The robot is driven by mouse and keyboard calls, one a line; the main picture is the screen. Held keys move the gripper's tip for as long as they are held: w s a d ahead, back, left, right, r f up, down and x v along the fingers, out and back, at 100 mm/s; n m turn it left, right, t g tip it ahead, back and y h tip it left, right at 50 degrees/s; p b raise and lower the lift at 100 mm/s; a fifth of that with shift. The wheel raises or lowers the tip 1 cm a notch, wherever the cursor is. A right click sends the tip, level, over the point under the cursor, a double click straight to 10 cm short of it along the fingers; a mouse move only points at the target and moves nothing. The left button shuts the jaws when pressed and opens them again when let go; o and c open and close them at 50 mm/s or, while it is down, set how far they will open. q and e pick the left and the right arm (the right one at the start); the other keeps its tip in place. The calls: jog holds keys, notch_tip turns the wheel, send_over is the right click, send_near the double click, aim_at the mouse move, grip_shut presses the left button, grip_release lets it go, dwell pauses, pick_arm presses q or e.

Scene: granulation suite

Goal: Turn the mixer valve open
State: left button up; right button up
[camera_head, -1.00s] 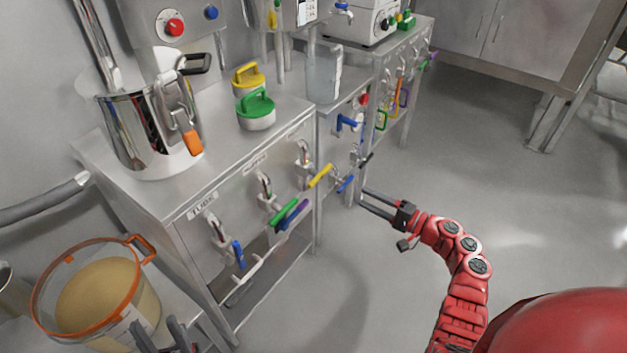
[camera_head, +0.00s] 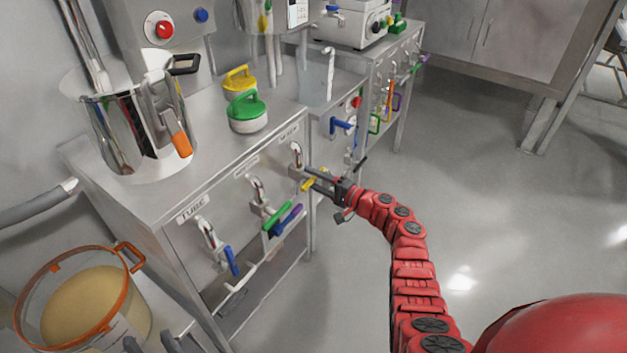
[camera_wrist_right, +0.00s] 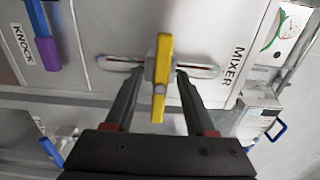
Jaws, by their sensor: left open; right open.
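The mixer valve's yellow handle (camera_wrist_right: 163,52) sticks out from the panel beside the MIXER label (camera_wrist_right: 236,65) in the right wrist view. In the head view the yellow handle (camera_head: 308,186) is partly hidden by my right gripper (camera_head: 308,177). In the wrist view my right gripper (camera_wrist_right: 159,74) is open, with one finger on each side of the handle. Gaps show between the fingers and the handle, so it is not clamped. My left gripper (camera_head: 150,344) is open at the bottom left edge of the head view, far from the valve and mostly cut off.
Green (camera_head: 277,217) and purple (camera_head: 291,218) handles and a blue handle (camera_head: 231,261) sit left of the mixer valve on the same panel. A blue-handled valve (camera_head: 343,125) is to the right. A tub of powder (camera_head: 90,300) stands lower left. Floor to the right is clear.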

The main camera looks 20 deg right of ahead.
grip_shut()
jog(key=shift+f, duration=0.1)
dwell(0.3)
